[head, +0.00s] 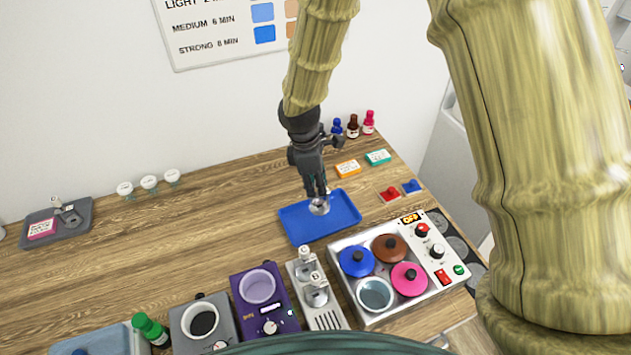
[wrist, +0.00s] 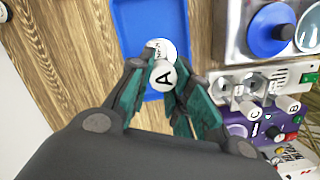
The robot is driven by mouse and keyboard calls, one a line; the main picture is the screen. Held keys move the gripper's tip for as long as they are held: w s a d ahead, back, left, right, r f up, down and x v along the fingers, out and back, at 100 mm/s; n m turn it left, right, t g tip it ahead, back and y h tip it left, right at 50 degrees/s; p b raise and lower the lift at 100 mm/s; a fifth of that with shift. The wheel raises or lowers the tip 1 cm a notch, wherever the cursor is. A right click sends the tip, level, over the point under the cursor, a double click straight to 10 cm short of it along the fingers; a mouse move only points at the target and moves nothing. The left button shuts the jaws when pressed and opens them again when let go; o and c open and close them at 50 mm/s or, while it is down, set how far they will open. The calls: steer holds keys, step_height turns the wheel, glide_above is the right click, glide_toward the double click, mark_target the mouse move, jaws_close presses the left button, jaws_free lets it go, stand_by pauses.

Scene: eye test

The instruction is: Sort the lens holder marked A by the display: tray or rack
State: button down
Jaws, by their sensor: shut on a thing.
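My gripper (head: 318,194) is shut on the lens holder marked A (wrist: 165,75), whose white label faces the wrist camera. In the head view the lens holder (head: 319,206) shows as a small round piece below the fingertips. It is over the blue tray (head: 291,222); I cannot tell whether it touches the tray. The tray's bare floor also shows in the wrist view (wrist: 135,28). A purple unit (head: 247,312) has a small panel that I cannot read.
A steel unit (head: 377,316) with coloured lids and an OFF display (head: 410,218) stands right of the rack. Small bottles (head: 352,127) and boxes stand behind the tray. A grey tray (head: 73,229) lies far left. The table's left middle is clear.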

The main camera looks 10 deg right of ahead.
mark_target(316, 197)
steer(key=f, duration=0.1)
steer(key=w+f, duration=0.1)
steer(key=shift+w+f+b, duration=0.15)
steer(key=shift+f+b, duration=0.15)
steer(key=shift+b, duration=0.1)
steer(key=shift+s+f+b, duration=0.35)
steer(key=shift+s+f, duration=0.15)
steer(key=shift+f, duration=0.05)
steer(key=shift+w+f, duration=0.15)
steer(key=shift+f, duration=0.4)
steer(key=shift+w+f, duration=0.15)
steer(key=shift+f, duration=0.35)
steer(key=shift+s+b, duration=0.15)
steer(key=shift+b, duration=0.15)
steer(key=shift+f, duration=0.1)
steer(key=shift+s+d, duration=0.1)
steer(key=shift+f, duration=0.2)
steer(key=c, duration=0.9)
jaws_free()
